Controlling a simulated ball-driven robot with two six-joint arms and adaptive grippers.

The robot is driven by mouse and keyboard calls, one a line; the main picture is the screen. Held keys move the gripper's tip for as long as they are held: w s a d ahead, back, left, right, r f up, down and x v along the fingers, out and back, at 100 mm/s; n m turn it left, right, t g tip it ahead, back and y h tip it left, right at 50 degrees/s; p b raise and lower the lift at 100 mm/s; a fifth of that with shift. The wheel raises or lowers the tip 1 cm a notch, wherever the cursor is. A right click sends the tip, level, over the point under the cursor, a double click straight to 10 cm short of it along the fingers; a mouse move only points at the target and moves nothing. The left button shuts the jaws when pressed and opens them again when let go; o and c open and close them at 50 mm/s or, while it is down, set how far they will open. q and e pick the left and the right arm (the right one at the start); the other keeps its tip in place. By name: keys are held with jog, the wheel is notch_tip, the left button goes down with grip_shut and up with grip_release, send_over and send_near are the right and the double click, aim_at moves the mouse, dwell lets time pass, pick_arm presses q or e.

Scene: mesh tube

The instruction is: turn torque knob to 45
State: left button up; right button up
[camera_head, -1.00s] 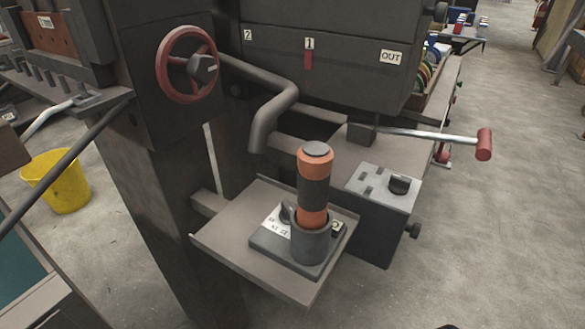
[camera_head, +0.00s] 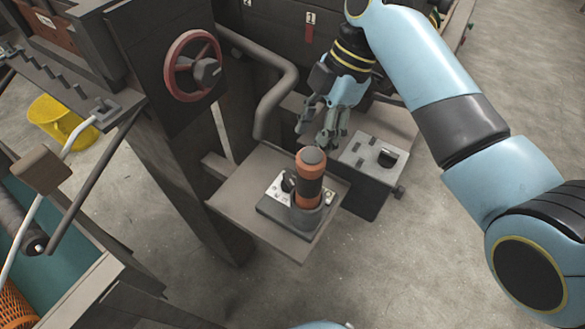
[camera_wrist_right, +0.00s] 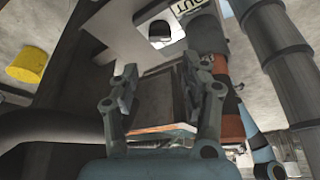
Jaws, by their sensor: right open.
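A small black knob (camera_head: 288,184) sits on a white marked plate beside an upright orange and black cylinder (camera_head: 310,178) in a grey holder. A second black knob (camera_head: 387,158) is on the grey plate of the box to the right. I cannot tell which is the torque knob, and their markings are too small to read. My right gripper (camera_head: 318,132) is open and empty, above and behind the cylinder and left of the second knob. In the right wrist view its fingers (camera_wrist_right: 166,105) are spread. My left gripper is not in view.
A red handwheel (camera_head: 192,66) is on the dark machine post at left. A bent grey pipe (camera_head: 274,98) runs close to the gripper's left. The tan shelf (camera_head: 240,195) has bare room left of the cylinder's base. A yellow bucket (camera_head: 60,120) stands at far left.

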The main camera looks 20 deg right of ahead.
aim_at(290, 178)
jog(key=x, duration=1)
jog(key=shift+a+f, duration=0.15)
jog(key=shift+f, duration=0.05)
jog(key=shift+c, duration=0.4)
jog(key=c, duration=0.8)
jog(key=m+p, duration=0.2)
jog(key=shift+s+r+t+p, duration=0.15)
jog(key=shift+r+t+p, duration=0.15)
jog(key=shift+t+p, duration=0.1)
jog(key=shift+f+m, duration=0.2)
jog(key=shift+m, duration=0.2)
jog(key=o, duration=0.9)
jog(key=shift+f, duration=0.1)
